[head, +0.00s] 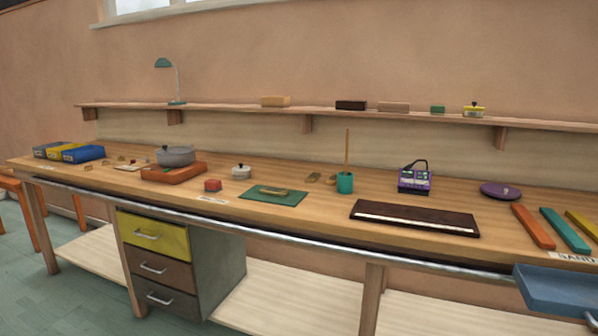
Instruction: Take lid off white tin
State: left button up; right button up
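A small white tin (241,173) stands on the wooden workbench (330,210), left of the middle of the head view. Its lid (241,167) sits on top of it and has a small dark knob. The tin is upright, between a grey lidded pot and a green mat. Neither of my grippers shows in the head view.
A grey pot (176,155) stands on an orange-brown block (173,173) left of the tin. A small red block (213,185) sits in front, a green mat (273,195) to the right. A teal cup (345,183) holds a tall stick. A shelf (330,111) runs behind.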

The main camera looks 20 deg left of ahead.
aim_at(240, 168)
jog(key=z, duration=0.05)
jog(key=i, duration=1.1)
jog(key=u, duration=0.35)
